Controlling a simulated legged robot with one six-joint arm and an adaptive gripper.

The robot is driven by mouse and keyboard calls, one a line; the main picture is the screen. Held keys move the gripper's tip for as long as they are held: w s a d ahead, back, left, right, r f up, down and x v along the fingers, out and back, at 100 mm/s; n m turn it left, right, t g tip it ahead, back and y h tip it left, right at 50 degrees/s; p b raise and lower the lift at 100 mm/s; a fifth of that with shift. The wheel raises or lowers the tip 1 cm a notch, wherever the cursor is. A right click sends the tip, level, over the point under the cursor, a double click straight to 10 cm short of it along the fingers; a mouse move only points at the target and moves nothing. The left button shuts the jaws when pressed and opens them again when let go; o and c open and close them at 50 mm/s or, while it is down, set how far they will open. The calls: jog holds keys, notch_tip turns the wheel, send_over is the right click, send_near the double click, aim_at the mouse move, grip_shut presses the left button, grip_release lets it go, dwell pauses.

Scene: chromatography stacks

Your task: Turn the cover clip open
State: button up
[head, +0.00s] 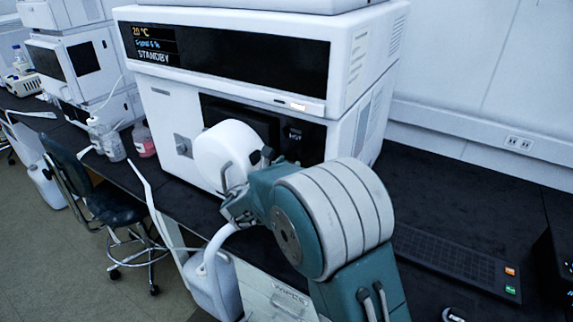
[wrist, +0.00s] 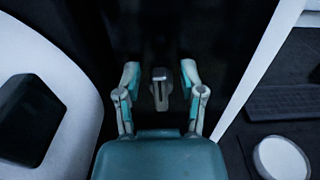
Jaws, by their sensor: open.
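The cover clip (wrist: 160,92) is a small grey upright tab with a paler head, on a dark panel (wrist: 218,50) in the middle of the wrist view. My gripper (wrist: 160,78) is open, with one fingertip on each side of the clip. Dark gaps show between the clip and both fingers, so I see no contact at the sides. The depth between the fingertips and the clip is hard to judge. In the head view my arm stands before the dark front (head: 309,137) of the lower instrument; I cannot make out the clip or the fingertips there.
The upper instrument module (head: 228,58) shows STANDBY above the dark front. A keyboard (head: 440,252) lies on the black bench (head: 440,185) at right. Bottles (head: 144,142), a chair (head: 110,200) and another instrument stack (head: 75,60) are at left.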

jog(key=shift+a, duration=0.15)
grip_shut()
jog(key=shift+s+f+m, duration=0.1)
jog(key=shift+f+m, duration=0.05)
jog(key=shift+m, duration=0.15)
jog(key=m, duration=0.2)
jog(key=shift+s+d+f+m, duration=0.1)
jog(key=shift+s+d+m, duration=0.05)
jog(key=shift+d+m, duration=0.15)
jog(key=m, duration=0.5)
jog(key=f+m, duration=0.1)
jog(key=m, duration=0.3)
jog(key=d+m, duration=0.1)
jog(key=m, duration=0.4)
jog(key=shift+s+f+m, duration=0.3)
jog(key=shift+s+f, duration=0.05)
